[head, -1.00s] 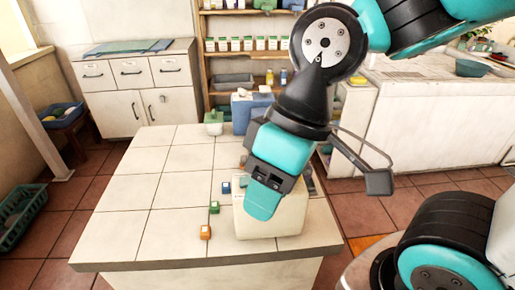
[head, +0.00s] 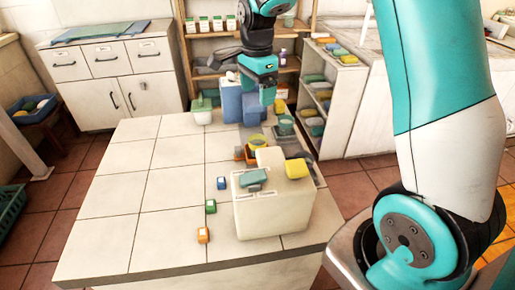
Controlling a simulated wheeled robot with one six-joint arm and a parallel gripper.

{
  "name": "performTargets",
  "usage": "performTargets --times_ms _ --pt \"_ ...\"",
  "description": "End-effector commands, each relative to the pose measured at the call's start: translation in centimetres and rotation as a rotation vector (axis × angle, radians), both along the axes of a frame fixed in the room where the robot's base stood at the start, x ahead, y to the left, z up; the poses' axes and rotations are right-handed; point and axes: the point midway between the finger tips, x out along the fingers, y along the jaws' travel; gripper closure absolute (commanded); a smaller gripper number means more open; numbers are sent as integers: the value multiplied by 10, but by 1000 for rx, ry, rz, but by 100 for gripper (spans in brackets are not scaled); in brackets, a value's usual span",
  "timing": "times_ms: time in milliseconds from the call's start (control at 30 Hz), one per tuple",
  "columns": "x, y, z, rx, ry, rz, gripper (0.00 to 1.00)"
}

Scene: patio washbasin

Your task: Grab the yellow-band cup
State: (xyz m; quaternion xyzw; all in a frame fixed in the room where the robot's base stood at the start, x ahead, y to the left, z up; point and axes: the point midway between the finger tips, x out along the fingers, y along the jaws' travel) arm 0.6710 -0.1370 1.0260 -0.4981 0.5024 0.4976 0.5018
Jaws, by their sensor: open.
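A yellow-rimmed round thing (head: 258,142), which looks like the yellow-band cup, stands on the tiled counter just behind the white basin block. Its lower part is hidden. My gripper (head: 258,92) hangs pointing down above and behind it, in front of the blue containers. The gripper is open and apart from the cup. A teal cup (head: 286,123) stands to the right of and behind the yellow-rimmed one.
The white basin block (head: 270,215) bears a teal sponge (head: 252,177) and a yellow sponge (head: 296,168). Blue containers (head: 232,104) and a green-lidded tub (head: 202,112) stand at the back. Small blue, green and orange blocks (head: 203,235) lie left of the basin; the counter's left side is clear.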

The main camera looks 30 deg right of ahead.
Motion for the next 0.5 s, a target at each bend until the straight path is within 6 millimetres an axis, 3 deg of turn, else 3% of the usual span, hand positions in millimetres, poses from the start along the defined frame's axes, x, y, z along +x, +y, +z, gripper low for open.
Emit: performTargets --times_ms 300,500 --pt "-2 0 -72 1 6 2 15" --pt "-2 0 -102 1 3 4 15"
